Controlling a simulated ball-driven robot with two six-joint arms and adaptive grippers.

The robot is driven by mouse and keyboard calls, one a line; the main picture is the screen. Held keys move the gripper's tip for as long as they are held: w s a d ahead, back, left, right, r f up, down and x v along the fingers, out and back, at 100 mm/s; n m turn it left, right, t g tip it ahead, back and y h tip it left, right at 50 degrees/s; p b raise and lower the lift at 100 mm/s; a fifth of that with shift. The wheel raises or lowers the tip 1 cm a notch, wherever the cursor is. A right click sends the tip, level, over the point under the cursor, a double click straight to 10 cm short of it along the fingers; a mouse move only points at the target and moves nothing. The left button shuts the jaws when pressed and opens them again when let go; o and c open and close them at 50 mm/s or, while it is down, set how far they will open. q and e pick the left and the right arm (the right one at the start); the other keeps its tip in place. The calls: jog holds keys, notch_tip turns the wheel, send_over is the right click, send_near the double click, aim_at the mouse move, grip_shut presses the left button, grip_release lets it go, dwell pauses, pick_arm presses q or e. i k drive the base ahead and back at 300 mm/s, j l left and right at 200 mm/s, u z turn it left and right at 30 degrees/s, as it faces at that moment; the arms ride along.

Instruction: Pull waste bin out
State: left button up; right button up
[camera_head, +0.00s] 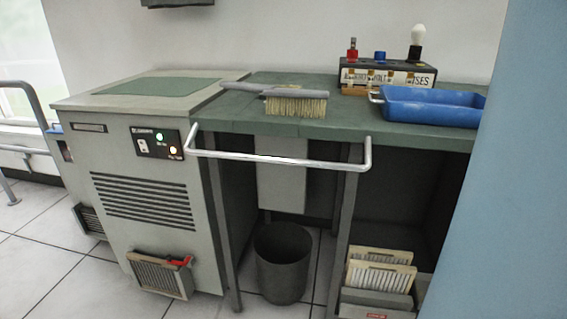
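The waste bin (283,270) is a dark grey, round, open-topped bin. It stands upright on the tiled floor under the green bench (290,127), between the bench's legs. Its rim and front face show, and its inside looks dark. Neither my left nor my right gripper is in the camera_head view.
A metal rail (280,160) sticks out from the bench front above the bin. A brush (295,103) and blue tray (430,107) lie on top. A blue surface (515,180) blocks the right side.

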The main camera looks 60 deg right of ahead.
aim_at(282, 250)
jog(key=z, duration=1.85)
jog(key=i+j, duration=0.55)
jog(key=j, duration=0.3)
jog(key=i+j, duration=0.3)
jog(key=j+z, duration=0.05)
jog(key=j, duration=0.05)
